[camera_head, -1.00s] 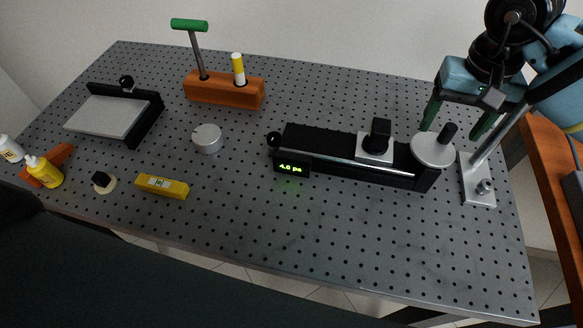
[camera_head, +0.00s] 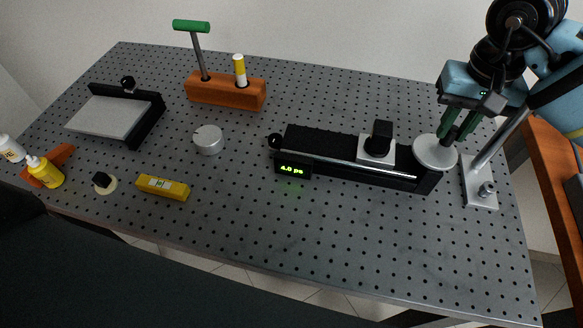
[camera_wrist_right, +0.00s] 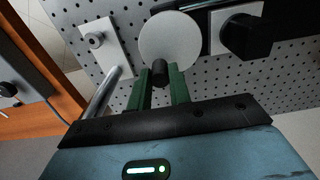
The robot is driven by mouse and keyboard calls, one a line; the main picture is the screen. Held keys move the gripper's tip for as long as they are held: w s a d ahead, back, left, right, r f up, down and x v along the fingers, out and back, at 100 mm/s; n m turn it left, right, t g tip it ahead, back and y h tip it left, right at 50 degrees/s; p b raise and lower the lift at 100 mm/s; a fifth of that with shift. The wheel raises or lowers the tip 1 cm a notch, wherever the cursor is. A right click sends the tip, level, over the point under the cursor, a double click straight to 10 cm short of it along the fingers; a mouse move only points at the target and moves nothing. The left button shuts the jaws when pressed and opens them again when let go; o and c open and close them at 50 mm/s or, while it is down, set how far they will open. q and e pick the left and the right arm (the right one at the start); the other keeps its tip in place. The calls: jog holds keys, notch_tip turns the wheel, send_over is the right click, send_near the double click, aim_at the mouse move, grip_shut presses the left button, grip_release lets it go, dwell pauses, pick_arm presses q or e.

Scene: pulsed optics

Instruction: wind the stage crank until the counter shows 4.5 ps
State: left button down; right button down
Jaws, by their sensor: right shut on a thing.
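The black delay stage (camera_head: 340,172) lies on the right half of the perforated table. Its small counter (camera_head: 292,169) glows green and appears to read 4.0 ps; the digits are small. The crank's pale round disc (camera_head: 433,153) is at the stage's right end. My right gripper (camera_head: 452,134) reaches down to the disc with its green fingers shut on the black crank handle. In the right wrist view the handle (camera_wrist_right: 159,73) sits between the fingertips in front of the disc (camera_wrist_right: 170,38). My left gripper is out of view.
A carriage (camera_head: 377,150) with a black block sits on the stage. A metal post on a base plate (camera_head: 480,190) stands close right of the crank and gripper. A yellow box (camera_head: 162,187), round knob (camera_head: 208,139) and orange tool block (camera_head: 225,92) lie further left.

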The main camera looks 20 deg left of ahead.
jog(key=shift+w+a+f+n+b, duration=0.1)
jog(key=shift+n+b, duration=0.15)
jog(key=shift+n, duration=0.2)
jog(key=shift+w+a+f+n+b, duration=0.1)
jog(key=shift+n+b, duration=0.15)
jog(key=shift+n, duration=0.2)
jog(key=n, duration=0.2)
jog(key=shift+a+r+n+b, duration=0.2)
jog(key=shift+a+n+b, duration=0.1)
jog(key=shift+b, duration=0.1)
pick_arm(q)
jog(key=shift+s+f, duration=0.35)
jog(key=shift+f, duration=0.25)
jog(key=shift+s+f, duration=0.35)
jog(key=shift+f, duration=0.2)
pick_arm(e)
jog(key=c, duration=0.6)
grip_release()
